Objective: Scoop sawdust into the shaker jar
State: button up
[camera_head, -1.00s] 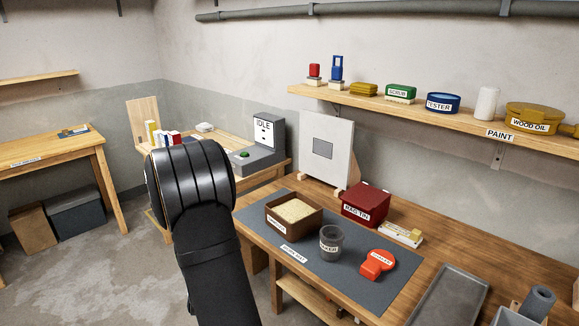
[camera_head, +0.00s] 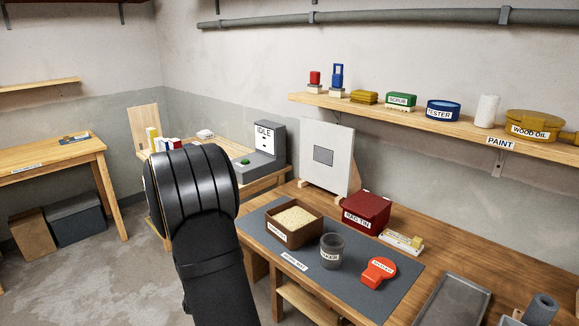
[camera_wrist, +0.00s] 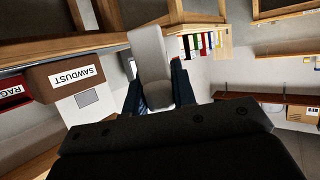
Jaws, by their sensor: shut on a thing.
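The sawdust box (camera_head: 291,237), a brown open box full of pale sawdust (camera_head: 298,217), stands on the dark work mat (camera_head: 398,296). Its labelled side also shows in the wrist view (camera_wrist: 60,80). The shaker jar (camera_head: 332,250), a grey see-through cup, stands upright on the mat to its right. A red-orange piece with a round top (camera_head: 379,271) lies right of the jar; its label is too small to read. In the wrist view my gripper (camera_wrist: 160,92) is shut on a long pale grey tool (camera_wrist: 149,55), possibly a scoop. In the head view my arm hides the gripper.
A red rag tin (camera_head: 366,212) and a small white tray with a yellow piece (camera_head: 401,241) stand behind the mat. A white panel (camera_head: 326,155) stands upright at the back. A grey tray (camera_head: 450,300) lies at the right. A shelf (camera_head: 440,117) runs above.

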jog(key=w+d+r+m+h, duration=0.1)
jog(key=w+d+r, duration=0.1)
jog(key=d+r, duration=0.2)
jog(key=w+d+r+m+h, duration=0.2)
jog(key=d+r, duration=0.3)
jog(key=d, duration=0.4)
jog(key=shift+w+d+r, duration=0.25)
jog(key=shift+w+d, duration=0.05)
jog(key=shift+w, duration=0.55)
jog(key=shift+a, duration=0.15)
